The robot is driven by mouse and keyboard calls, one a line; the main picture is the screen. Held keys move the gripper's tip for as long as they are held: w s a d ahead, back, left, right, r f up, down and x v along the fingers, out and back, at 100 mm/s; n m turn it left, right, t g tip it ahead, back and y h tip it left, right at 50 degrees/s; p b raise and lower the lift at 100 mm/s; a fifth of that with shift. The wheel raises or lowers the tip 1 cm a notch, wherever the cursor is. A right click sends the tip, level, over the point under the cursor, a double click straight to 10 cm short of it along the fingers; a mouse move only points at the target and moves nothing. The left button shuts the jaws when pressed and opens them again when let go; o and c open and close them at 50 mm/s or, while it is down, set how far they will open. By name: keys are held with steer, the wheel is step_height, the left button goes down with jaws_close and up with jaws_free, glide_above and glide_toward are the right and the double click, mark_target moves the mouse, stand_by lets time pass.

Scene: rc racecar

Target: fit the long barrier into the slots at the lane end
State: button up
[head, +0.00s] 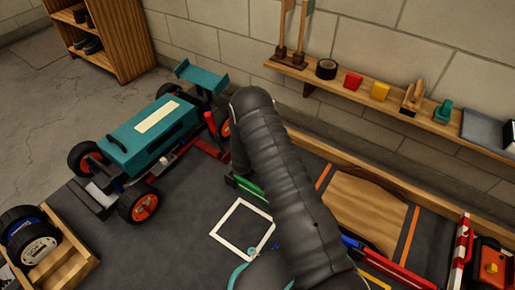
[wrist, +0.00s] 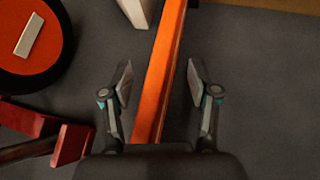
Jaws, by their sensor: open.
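A long orange bar (wrist: 160,75), apparently the long barrier, runs lengthwise between the fingers in the wrist view, its near end hidden by the gripper body. My gripper (wrist: 157,83) is open, with one finger on each side of the bar and a gap to both. In the head view my own arm hides the fingers and the bar; the wrist points down beside the car's rear wheel. A pale upright piece (wrist: 137,12) stands left of the bar's far part. I cannot make out the lane-end slots.
The teal racecar (head: 140,135) stands left of my arm; its orange wheel (wrist: 28,45) and a red stand (wrist: 70,143) are close to the left finger. A white square outline (head: 243,228) marks the mat. A red-and-white barrier (head: 461,248) and wooden ramp (head: 365,210) are right.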

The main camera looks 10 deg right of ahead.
steer(key=v, duration=1)
steer(key=shift+s+r, duration=0.2)
steer(key=shift+a, duration=0.1)
steer(key=s+d+m+g+h, duration=0.3)
steer(key=s+d+m+g, duration=0.15)
steer(key=s+d, duration=0.2)
steer(key=s+d+r+m+g+h+p, duration=0.15)
steer(key=s+d+r+m+g, duration=0.25)
steer(key=s+r+m, duration=0.65)
steer(key=s+a+r+m+t+y+p, duration=0.1)
steer(key=s+r, duration=0.5)
steer(key=r, duration=0.8)
steer(key=s+a+r+m+t+y+p, duration=0.1)
steer(key=s+a+r+m+y+p, duration=0.2)
steer(key=r, duration=1.2)
steer(key=s+a+r+m+t+y+p, duration=0.1)
steer(key=s+r+m+y+p, duration=0.4)
steer(key=s+r+m, duration=0.5)
step_height(320, 180, up, 5)
steer(key=shift+s+a+f+t+y, duration=0.1)
steer(key=shift+s+a+t+y, duration=0.3)
steer(key=shift+s, duration=0.3)
